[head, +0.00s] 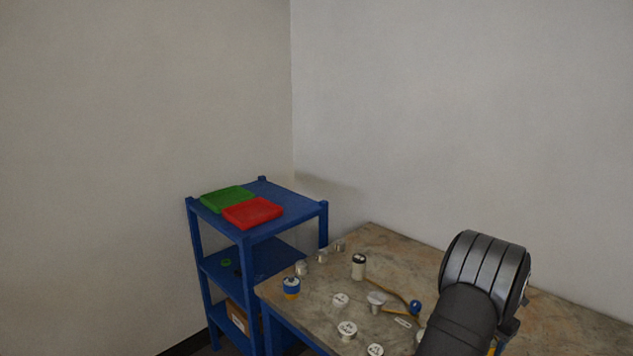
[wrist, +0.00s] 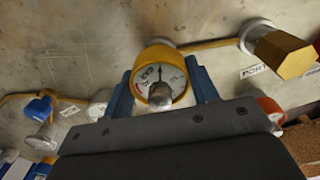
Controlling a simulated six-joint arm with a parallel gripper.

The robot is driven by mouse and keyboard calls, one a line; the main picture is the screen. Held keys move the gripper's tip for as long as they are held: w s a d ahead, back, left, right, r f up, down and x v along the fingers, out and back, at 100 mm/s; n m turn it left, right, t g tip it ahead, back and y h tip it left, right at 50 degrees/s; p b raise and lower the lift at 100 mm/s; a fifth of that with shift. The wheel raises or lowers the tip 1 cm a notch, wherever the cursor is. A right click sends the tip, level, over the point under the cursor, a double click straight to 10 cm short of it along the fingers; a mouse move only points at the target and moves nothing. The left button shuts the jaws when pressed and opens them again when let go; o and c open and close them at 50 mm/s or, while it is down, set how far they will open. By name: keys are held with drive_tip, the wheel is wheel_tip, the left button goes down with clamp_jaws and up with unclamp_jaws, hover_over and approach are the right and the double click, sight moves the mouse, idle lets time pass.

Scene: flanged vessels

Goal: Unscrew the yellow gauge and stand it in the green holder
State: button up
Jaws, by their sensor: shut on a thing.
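The yellow gauge (wrist: 152,56), with a round white dial and a needle, sits between the two blue fingers of my gripper (wrist: 163,72) in the wrist view. My gripper is shut on it. A grey metal knob or stub overlaps the dial's lower edge. I cannot tell whether the gauge is still seated on its fitting. In the head view my arm hides the fingers and most of the gauge. A small green round piece (head: 226,262) lies on the blue rack's middle shelf, and a green tray (head: 227,196) lies on its top. I cannot tell which is the holder.
The blue rack (head: 265,190) also bears a red tray (head: 252,212). The stone-like bench (head: 320,300) carries several capped vessels, a blue-handled valve (head: 415,306) and a black-and-white cylinder (head: 359,266). In the wrist view a gold hexagonal cap (wrist: 292,58) stands right of the gauge.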

drive_tip(key=shift+r, duration=1.2)
drive_tip(key=shift+r, duration=2)
drive_tip(key=s+d+m, duration=0.9)
drive_tip(key=s+d, duration=0.6)
drive_tip(key=d, duration=0.4)
drive_tip(key=shift+f, duration=0.2)
drive_tip(key=shift+f, duration=0.1)
